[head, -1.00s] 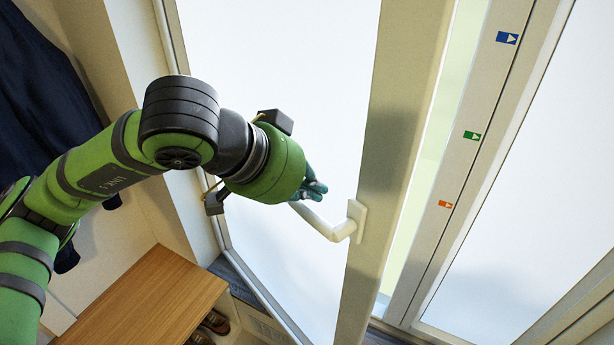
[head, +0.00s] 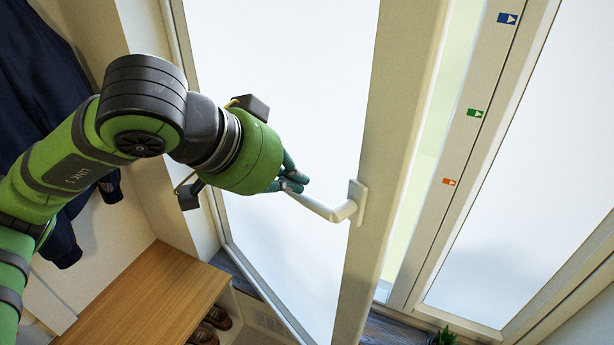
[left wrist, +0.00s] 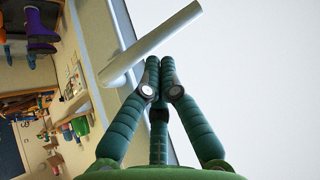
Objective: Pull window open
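The window sash (head: 385,150) has a frosted pane and a pale frame. It stands ajar, with a light green gap (head: 440,130) along its handle side. Its white lever handle (head: 335,210) points left from a plate on the frame. My left gripper (head: 295,182) has its dark green fingers at the handle's free end in the head view. In the left wrist view, the fingertips (left wrist: 160,62) are close together with nothing visible between them, and the handle (left wrist: 150,45) passes just beyond them. Contact is unclear. My right gripper is in neither view.
A wooden bench (head: 150,295) with shoes (head: 210,325) below stands at lower left. A dark blue garment (head: 45,110) hangs at the left. A fixed post (head: 465,150) with coloured arrow stickers and another pane (head: 530,220) are at the right.

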